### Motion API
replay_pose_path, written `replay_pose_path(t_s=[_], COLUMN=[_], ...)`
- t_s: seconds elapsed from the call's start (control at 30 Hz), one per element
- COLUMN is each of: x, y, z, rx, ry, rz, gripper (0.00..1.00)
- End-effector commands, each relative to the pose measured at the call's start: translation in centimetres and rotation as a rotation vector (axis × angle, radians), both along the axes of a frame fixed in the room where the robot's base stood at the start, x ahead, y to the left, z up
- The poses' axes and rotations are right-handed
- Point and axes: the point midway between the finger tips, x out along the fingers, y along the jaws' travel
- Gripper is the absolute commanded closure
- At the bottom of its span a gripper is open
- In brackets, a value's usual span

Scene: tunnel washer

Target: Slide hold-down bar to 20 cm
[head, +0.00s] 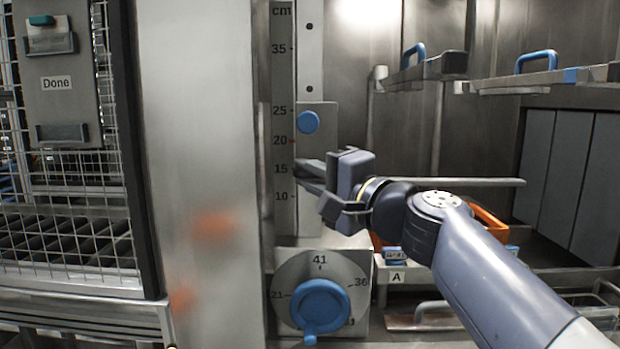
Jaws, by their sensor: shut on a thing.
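The hold-down bar (475,182) is a long grey horizontal bar in the head view. It runs from the upright scale at left to the right, partly behind my arm. The cm scale (283,120) is a grey strip marked 10, 15, 20, 25 and 35, with an orange tick at 20. The bar's left end lies near the 15 mark, below the orange tick. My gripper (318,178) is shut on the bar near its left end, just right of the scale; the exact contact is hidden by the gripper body. A blue round knob (308,122) sits above, between 20 and 25.
A dial plate with a blue knob (320,305) is below my gripper. Blue-handled trays (430,68) project at upper right. A grey post (200,170) and a mesh cage (65,200) fill the left.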

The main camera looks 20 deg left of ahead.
Motion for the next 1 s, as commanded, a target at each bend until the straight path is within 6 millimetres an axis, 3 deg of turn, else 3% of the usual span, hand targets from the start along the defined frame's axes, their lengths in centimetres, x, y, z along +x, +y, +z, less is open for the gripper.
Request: replay_pose_path(t_s=[0.33, 0.37, 0.57, 0.87, 1.0], x=[0.0, 0.0, 0.0, -0.1, -0.9], y=[0.0, 0.0, 0.0, -0.2, -1.7], z=[-0.3, -0.3, -0.3, -0.2, -0.5], rx=[-0.003, -0.003, -0.003, -0.002, -0.001], ry=[0.003, 0.003, 0.002, 0.001, 0.0], rz=[0.002, 0.002, 0.001, 0.0, -0.003], gripper=[1.0, 0.83, 0.67, 0.66, 0.66])
